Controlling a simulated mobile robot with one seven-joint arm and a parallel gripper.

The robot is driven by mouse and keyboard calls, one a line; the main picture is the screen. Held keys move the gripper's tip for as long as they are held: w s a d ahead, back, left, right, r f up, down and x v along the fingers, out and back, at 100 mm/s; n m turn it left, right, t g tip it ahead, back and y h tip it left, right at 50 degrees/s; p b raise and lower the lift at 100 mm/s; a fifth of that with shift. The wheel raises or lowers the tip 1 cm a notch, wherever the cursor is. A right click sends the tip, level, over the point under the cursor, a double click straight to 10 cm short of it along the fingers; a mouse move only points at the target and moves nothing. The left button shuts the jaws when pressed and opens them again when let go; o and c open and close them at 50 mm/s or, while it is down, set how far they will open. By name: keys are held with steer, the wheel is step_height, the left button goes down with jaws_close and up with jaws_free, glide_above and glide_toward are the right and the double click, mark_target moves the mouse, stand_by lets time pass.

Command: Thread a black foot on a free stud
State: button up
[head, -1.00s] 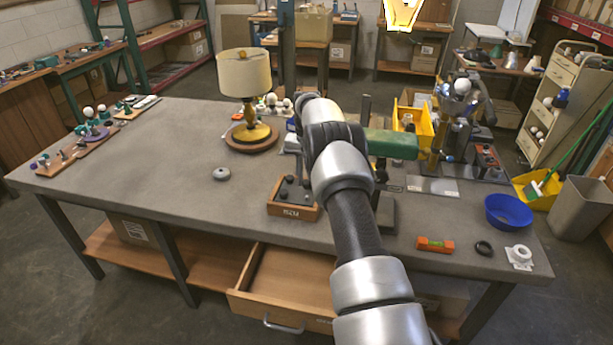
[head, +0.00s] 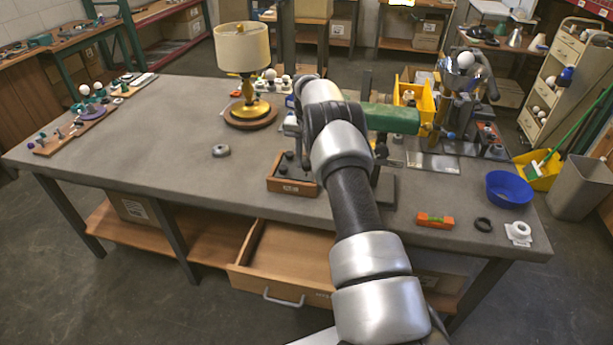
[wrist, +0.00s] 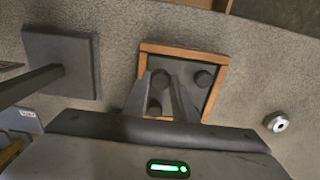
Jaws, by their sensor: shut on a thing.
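A wooden-rimmed tray (head: 293,188) of black feet sits mid-table in the head view; its wooden rim (wrist: 222,85) also shows in the wrist view. My gripper (wrist: 160,77) is over the tray, its two fingers pointing into it. They are shut on a black foot (wrist: 160,79) between their tips. Another black foot (wrist: 203,79) lies to the right, and one more is nearer, partly beside the left finger. I cannot tell whether the held foot is off the tray floor. No free stud can be clearly made out.
A grey ring-shaped piece (head: 220,151) lies left of the tray. A lamp (head: 243,60) stands behind it. A green padded bar (head: 390,118) is right of my arm. A blue bowl (head: 508,188) and an orange level (head: 435,220) lie right. The left-front table is clear.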

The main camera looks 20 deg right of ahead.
steer(key=shift+f+b, duration=1.1)
steer(key=shift+f, duration=0.1)
stand_by(2.1)
steer(key=o, duration=0.4)
jaws_close()
steer(key=shift+s+f, duration=0.1)
steer(key=shift+f, duration=0.1)
steer(key=shift+f+m+b, duration=0.1)
steer(key=shift+m+b, duration=0.45)
steer(key=shift+m, duration=0.65)
steer(key=m, duration=0.4)
steer(key=shift+s, duration=0.1)
steer(key=shift+m, duration=0.3)
